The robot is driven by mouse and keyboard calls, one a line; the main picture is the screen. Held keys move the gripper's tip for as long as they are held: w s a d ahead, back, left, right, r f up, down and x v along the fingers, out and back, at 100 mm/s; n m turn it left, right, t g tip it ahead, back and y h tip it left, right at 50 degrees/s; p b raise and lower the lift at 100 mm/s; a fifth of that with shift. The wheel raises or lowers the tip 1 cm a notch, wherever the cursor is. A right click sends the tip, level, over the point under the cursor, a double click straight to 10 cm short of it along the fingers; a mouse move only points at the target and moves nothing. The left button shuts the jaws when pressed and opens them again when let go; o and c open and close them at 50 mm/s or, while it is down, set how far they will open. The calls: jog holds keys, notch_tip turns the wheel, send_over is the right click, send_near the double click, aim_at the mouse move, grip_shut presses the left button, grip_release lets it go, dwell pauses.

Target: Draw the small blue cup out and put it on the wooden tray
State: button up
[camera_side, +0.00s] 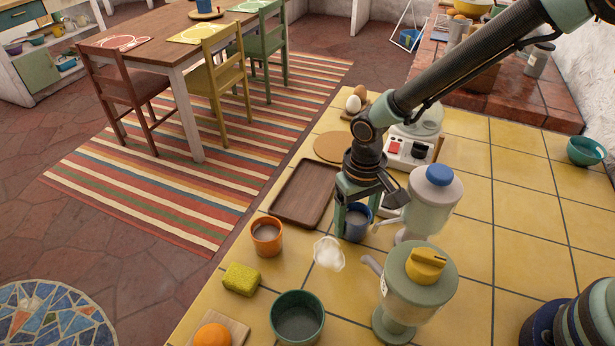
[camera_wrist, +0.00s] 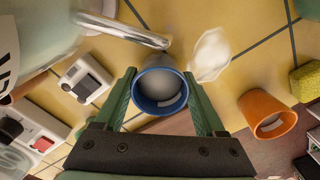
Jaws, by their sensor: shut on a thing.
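The small blue cup (camera_side: 357,224) stands upright close to the spout of the blue-knobbed dispenser. My gripper (camera_wrist: 160,76) is shut on the cup, with one green finger on each side of it; the cup's blue rim (camera_wrist: 160,106) faces the wrist camera. Whether the cup's base touches the counter cannot be told. In the side view my gripper (camera_side: 357,220) points down over the counter. The wooden tray (camera_side: 300,192) lies flat and empty to the left of the cup.
The blue-knobbed dispenser (camera_side: 435,196) is right of the cup, the yellow-knobbed dispenser (camera_side: 420,268) in front. An orange cup (camera_side: 266,237) stands near the tray's front edge. A crumpled white thing (camera_side: 328,254), a yellow sponge (camera_side: 241,279) and a green cup (camera_side: 297,318) are nearer the camera.

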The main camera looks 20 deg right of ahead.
dwell(0.3)
jog(key=shift+r, duration=3.05)
jog(key=w+r, duration=0.4)
jog(key=w, duration=1.3)
jog(key=shift+s+a+f, duration=0.1)
jog(key=shift+a+f, duration=0.05)
jog(key=shift+f, duration=1.15)
jog(key=shift+w+a+f, duration=0.1)
jog(key=shift+a+f, duration=0.05)
jog(key=shift+f, duration=1.2)
jog(key=shift+s+a+f, duration=0.1)
jog(key=shift+a+f, duration=0.05)
jog(key=shift+f, duration=1.15)
jog(key=shift+f, duration=0.95)
